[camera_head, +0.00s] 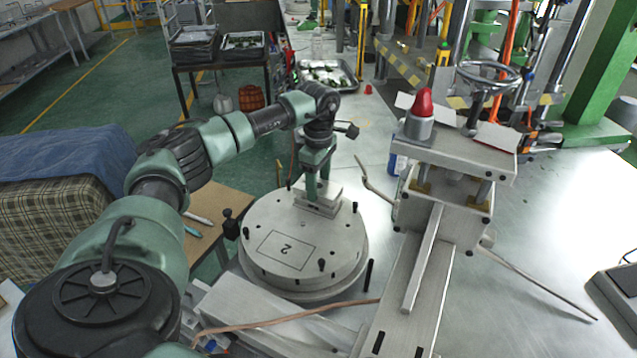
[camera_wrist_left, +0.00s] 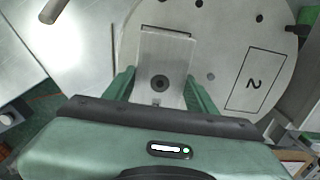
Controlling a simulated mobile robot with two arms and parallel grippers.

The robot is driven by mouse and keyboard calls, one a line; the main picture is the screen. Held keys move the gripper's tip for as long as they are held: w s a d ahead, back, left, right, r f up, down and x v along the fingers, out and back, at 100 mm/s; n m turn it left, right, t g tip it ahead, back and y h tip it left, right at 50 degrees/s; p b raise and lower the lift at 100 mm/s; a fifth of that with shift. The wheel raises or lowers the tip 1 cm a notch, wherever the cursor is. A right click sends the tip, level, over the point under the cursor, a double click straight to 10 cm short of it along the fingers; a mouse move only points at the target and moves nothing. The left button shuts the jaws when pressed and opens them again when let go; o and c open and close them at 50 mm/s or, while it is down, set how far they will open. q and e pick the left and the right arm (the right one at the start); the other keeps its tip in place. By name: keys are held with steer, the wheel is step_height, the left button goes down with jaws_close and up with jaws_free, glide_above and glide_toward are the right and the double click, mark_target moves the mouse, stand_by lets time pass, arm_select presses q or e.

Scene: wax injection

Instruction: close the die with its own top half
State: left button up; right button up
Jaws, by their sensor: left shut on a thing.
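My left gripper (camera_head: 318,183) reaches down from above onto a grey metal die block (camera_head: 312,208) on the far part of a round plate marked 2 (camera_head: 262,226). In the left wrist view the gripper's green fingers (camera_wrist_left: 162,90) stand on either side of the block (camera_wrist_left: 166,52), shut on it. Its upper face shows a dark round hole. The block looks layered at its edge, but I cannot tell whether its halves are fully flush. The plate's label also shows in the left wrist view (camera_wrist_left: 254,82). My right gripper is not in view.
Short dark pins stick up from the plate. A copper-coloured hose (camera_head: 290,317) crosses in front. A metal tray (camera_head: 328,73) lies behind. The bench at right is largely bare.

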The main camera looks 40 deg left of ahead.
mark_target(319, 186)
arm_select(q)
steer(key=shift+f+b, duration=0.45)
steer(key=shift+f, duration=0.35)
steer(key=o, duration=1.8)
steer(key=shift+r, duration=0.1)
steer(key=shift+r, duration=0.3)
step_height(319, 186, up, 6)
steer(key=shift+r+b, duration=0.2)
steer(key=shift+b, duration=0.9)
steer(key=shift+r, duration=0.35)
